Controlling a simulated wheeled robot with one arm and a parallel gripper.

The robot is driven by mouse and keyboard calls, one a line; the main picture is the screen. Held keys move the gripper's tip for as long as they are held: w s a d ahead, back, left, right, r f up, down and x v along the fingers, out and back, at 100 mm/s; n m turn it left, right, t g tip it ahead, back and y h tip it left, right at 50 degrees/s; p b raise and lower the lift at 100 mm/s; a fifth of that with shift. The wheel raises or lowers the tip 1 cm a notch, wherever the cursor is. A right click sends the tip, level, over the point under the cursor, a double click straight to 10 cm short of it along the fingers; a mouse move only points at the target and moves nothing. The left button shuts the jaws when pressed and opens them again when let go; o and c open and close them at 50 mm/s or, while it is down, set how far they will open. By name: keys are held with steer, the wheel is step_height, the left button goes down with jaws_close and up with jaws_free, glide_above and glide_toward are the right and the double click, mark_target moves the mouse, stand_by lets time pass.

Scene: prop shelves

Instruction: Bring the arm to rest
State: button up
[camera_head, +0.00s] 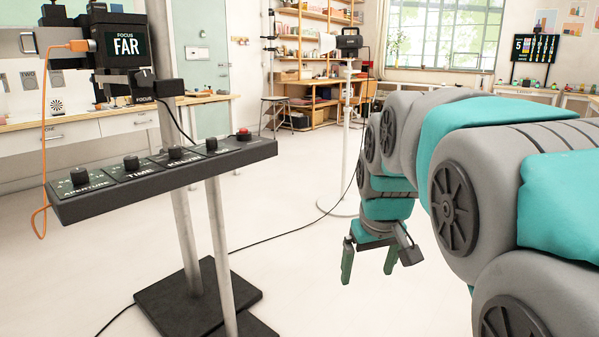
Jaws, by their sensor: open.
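My gripper (369,266) hangs at the end of my grey and teal arm, right of centre in the head view. Its two dark green fingers point down and stand apart, with nothing between them. The arm comes in from the right edge, bends over, and drops toward the gripper. The gripper is in front of open floor, to the right of the control panel and apart from it.
A black control panel (165,175) with several knobs and a red button (243,134) stands on posts at left. A display reading FAR (126,46) is above it. A cable (290,232) crosses the pale floor. A lamp stand (345,140) is behind.

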steer(key=s+f+m+g, duration=0.1)
steer(key=s+f, duration=0.4)
steer(key=s, duration=0.4)
steer(key=s+d+f+g, duration=0.1)
steer(key=s+f, duration=0.3)
steer(key=s, duration=0.5)
steer(key=s+d+f+m+g, duration=0.1)
steer(key=s+f+g, duration=0.2)
steer(key=s, duration=0.7)
step_height(320, 180, down, 3)
steer(key=shift+d+r+m, duration=0.2)
steer(key=shift+d+m, duration=0.05)
steer(key=shift+m, duration=0.05)
stand_by(1.2)
